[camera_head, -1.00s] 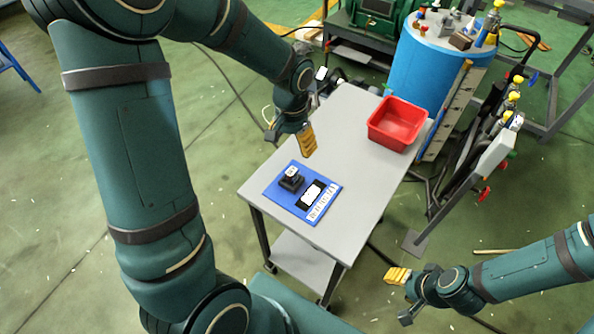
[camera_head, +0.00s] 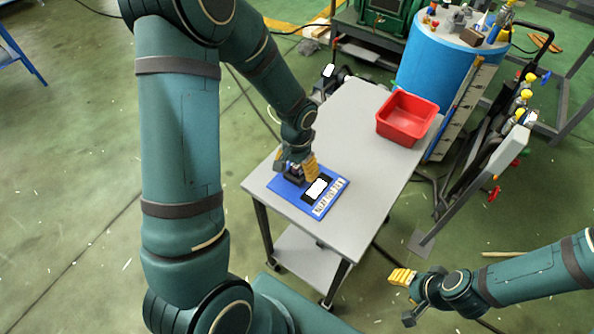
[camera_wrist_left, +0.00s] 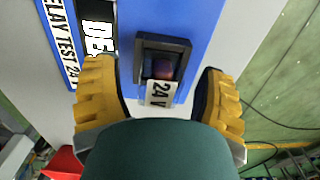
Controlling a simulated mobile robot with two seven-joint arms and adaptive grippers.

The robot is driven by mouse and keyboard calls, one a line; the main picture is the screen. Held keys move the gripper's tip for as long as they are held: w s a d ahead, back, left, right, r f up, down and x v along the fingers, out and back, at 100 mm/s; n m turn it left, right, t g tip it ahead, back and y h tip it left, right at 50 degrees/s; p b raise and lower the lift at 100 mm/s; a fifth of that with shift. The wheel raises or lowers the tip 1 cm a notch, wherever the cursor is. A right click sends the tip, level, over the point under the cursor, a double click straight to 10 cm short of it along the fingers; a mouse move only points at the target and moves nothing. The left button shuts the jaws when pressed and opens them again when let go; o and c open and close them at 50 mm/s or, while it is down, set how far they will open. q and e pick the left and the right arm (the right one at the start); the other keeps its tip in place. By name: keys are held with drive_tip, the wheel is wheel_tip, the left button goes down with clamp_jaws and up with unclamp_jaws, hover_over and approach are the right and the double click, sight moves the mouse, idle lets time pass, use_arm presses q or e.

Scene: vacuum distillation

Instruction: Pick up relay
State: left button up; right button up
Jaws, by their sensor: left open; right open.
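The relay (camera_head: 293,172) is a small dark block on the blue mat (camera_head: 323,204) on the grey cart. In the left wrist view the relay (camera_wrist_left: 161,66) has a dark frame and a white "24 V" label, and it lies between the two yellow fingers. My left gripper (camera_head: 296,162) is open around the relay; whether a finger touches it I cannot tell. In the left wrist view the left gripper (camera_wrist_left: 160,95) has clear gaps on both sides of the relay. My right gripper (camera_head: 405,297) is open and empty, off the cart's right side.
A red bin (camera_head: 406,119) stands at the cart's far right corner. The grey cart top (camera_head: 355,155) between mat and bin is clear. A blue tank (camera_head: 450,60) and pipework stand behind.

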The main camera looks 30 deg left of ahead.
use_arm(q)
drive_tip(key=shift+f, duration=0.35)
clamp_jaws()
drive_tip(key=shift+r, duration=0.15)
wheel_tip(320, 180, up, 10)
drive_tip(key=p, duration=0.2)
drive_tip(key=shift+p, duration=0.35)
